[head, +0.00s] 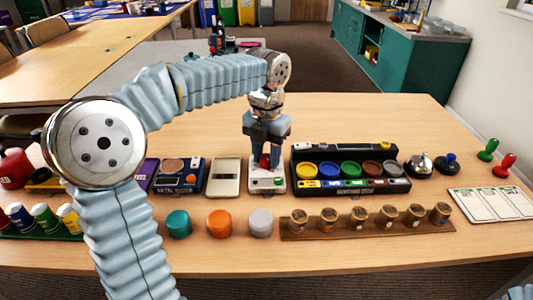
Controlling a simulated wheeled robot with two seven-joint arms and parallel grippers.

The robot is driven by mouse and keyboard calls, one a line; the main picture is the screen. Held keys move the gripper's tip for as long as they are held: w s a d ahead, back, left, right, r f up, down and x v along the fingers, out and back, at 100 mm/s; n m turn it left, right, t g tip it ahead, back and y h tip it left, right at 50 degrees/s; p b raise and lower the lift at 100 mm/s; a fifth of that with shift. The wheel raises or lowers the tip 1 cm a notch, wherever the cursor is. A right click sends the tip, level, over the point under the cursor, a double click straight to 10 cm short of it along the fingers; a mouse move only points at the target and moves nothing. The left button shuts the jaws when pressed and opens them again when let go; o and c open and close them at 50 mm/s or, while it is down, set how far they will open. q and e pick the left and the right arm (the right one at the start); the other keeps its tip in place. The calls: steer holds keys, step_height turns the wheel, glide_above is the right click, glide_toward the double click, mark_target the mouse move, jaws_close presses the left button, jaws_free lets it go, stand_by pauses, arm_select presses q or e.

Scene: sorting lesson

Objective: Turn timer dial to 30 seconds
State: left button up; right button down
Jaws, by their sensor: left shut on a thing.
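The timer is a small white box (268,186) on the table, right of centre, with a red dial (265,161) on top. My left gripper (266,153) reaches down from above and is shut on the red dial, with its fingers on both sides. The fingers hide most of the dial, so its pointer and setting cannot be read. My right gripper is not in view; only a bit of pale blue sleeve shows at the bottom right corner.
A pale tray (224,177) stands close left of the timer, and a black rack of coloured cups (350,187) close right. Coloured knobs (220,224) and a wooden strip of small jars (370,226) lie in front. The table behind the timer is mostly clear.

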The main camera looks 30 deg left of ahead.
mark_target(266, 157)
arm_select(q)
steer(key=shift+m, duration=0.9)
steer(key=o, duration=1)
steer(key=shift+o, duration=0.2)
step_height(266, 157, up, 14)
steer(key=shift+f, duration=0.1)
steer(key=shift+c, duration=0.2)
